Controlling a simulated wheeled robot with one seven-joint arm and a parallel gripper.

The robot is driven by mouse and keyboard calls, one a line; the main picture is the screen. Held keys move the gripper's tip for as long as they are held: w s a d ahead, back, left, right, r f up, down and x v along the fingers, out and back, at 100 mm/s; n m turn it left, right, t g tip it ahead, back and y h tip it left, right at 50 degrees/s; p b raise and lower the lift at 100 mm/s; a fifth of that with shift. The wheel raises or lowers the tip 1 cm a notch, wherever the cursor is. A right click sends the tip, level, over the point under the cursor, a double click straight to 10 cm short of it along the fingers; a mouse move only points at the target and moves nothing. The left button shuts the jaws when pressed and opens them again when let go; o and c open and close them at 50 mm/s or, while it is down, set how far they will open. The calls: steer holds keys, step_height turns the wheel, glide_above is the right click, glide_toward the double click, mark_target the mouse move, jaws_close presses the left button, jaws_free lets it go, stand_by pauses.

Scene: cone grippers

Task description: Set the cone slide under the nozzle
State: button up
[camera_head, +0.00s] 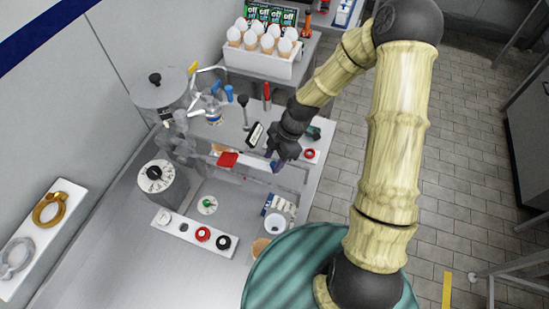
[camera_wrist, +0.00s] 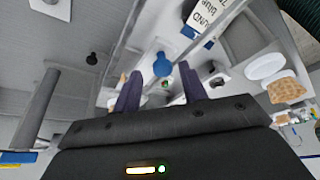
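My gripper (camera_head: 277,160) is at the right part of the clear-and-grey apparatus in the head view. In the wrist view its two purple fingers (camera_wrist: 160,92) stand apart with nothing clasped between them. A blue knob (camera_wrist: 162,67) shows beyond the fingertips, between them in the picture; in the head view a small blue piece (camera_head: 275,167) sits just below the gripper. A pale rail (camera_head: 255,171) runs left from there, with a red block (camera_head: 228,159) near its other end. I cannot tell for sure which part is the cone slide, and I cannot make out the nozzle.
A white strip with round knobs (camera_head: 194,234) lies in front. A dial block (camera_head: 163,186) is at left.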

steer(key=shift+d+r, duration=0.1)
steer(key=shift+d, duration=0.05)
steer(key=b+v, duration=0.2)
steer(key=v, duration=1.5)
